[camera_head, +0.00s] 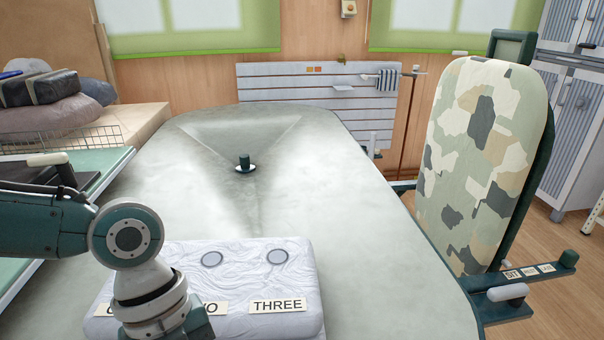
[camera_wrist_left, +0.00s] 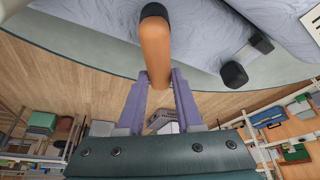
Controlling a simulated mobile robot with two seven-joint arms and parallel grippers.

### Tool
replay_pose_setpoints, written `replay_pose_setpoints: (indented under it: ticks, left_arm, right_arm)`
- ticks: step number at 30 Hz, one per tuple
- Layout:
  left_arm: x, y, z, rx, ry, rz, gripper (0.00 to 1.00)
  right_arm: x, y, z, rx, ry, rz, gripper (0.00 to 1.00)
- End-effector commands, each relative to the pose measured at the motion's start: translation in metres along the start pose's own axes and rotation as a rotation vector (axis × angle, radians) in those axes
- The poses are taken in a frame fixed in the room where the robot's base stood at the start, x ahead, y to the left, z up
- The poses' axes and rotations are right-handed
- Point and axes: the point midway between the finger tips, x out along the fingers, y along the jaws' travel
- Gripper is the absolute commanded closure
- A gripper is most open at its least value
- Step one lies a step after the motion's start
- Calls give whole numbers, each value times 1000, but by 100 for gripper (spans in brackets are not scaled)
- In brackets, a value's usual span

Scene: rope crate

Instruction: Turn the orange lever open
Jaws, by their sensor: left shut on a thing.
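The orange lever (camera_wrist_left: 155,48) with a dark rounded end shows in the left wrist view, running from the top middle down to my fingers. My left gripper (camera_wrist_left: 160,82) has its two purple fingers on either side of the lever's near end and is shut on it. In the head view my left arm comes in from the left and bends down past the bottom edge, so the gripper and lever are hidden there. My right gripper is in neither view.
A pale wrapped block (camera_head: 240,270) with a THREE label sits on the grey table (camera_head: 350,215), partly behind my left arm. A dark knob (camera_wrist_left: 233,75) is right of the lever in the wrist view. A camouflage-patterned padded board (camera_head: 475,150) stands upright at the right.

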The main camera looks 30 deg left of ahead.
Motion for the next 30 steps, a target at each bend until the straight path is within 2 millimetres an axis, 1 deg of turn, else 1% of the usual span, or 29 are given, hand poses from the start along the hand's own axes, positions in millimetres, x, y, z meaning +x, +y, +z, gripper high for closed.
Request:
replay_pose_setpoints:
  ticks: [2, 3, 10, 17, 20, 23, 30]
  left_arm:
    - [0, 0, 0, -1, -1, 1, 100]
    - [0, 0, 0, -1, -1, 1, 62]
    - [0, 0, 0, -1, -1, 1, 36]
    - [0, 0, 0, -1, -1, 0, 35]
    - [-5, 0, 0, -1, -1, -1, 35]
    - [-19, 0, 0, 0, -3, -1, 35]
    - [-68, 0, 1, -1, -5, -1, 35]
  right_arm:
    - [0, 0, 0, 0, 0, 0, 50]
    - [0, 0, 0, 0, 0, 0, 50]
    - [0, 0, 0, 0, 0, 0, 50]
    - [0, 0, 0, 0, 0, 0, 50]
    - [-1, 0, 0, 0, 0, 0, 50]
    - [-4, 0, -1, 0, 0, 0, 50]
    - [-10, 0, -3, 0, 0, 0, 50]
